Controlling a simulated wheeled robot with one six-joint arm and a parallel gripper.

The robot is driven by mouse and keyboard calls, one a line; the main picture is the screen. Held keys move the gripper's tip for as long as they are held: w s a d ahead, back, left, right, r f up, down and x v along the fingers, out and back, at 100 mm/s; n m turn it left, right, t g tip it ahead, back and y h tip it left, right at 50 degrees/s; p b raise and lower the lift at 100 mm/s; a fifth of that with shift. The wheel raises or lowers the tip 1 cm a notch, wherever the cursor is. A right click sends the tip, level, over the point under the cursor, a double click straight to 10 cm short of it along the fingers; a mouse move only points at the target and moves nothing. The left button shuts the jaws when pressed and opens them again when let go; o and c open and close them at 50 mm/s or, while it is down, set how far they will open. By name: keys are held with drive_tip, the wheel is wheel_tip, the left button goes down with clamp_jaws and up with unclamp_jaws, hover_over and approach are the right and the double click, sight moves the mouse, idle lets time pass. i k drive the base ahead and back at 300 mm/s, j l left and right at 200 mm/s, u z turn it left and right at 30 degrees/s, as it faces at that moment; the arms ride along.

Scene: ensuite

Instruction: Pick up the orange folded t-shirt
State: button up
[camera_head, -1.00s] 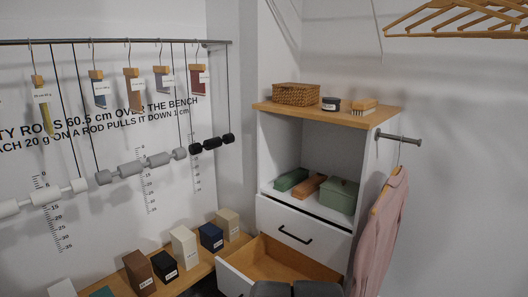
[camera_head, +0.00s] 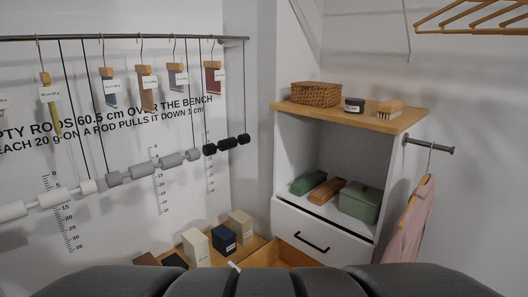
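A flat orange-brown item (camera_head: 327,191) lies on the cabinet's open shelf, between a green folded item (camera_head: 308,182) on its left and a lidded green box (camera_head: 360,202) on its right. It is the only orange-toned thing on the shelf, but at this size I cannot tell whether it is the folded t-shirt. Dark grey rounded parts of my own arm fill the bottom of the view. My gripper's fingers do not show, and nothing is seen touching the shelf items.
The cabinet's top (camera_head: 350,113) holds a wicker basket (camera_head: 316,94), a dark jar and a brush. Below the shelf is a closed drawer (camera_head: 318,232); a lower drawer (camera_head: 290,254) stands open, partly hidden by my arm. A pink garment (camera_head: 410,225) hangs at right. Blocks stand on the left bench.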

sight(319, 196)
drive_tip(key=i+j+z, duration=0.1)
drive_tip(key=i, duration=0.35)
drive_tip(key=i+j, duration=0.25)
drive_tip(key=i, duration=0.2)
drive_tip(key=i+j+z, duration=0.15)
drive_tip(key=i, duration=0.3)
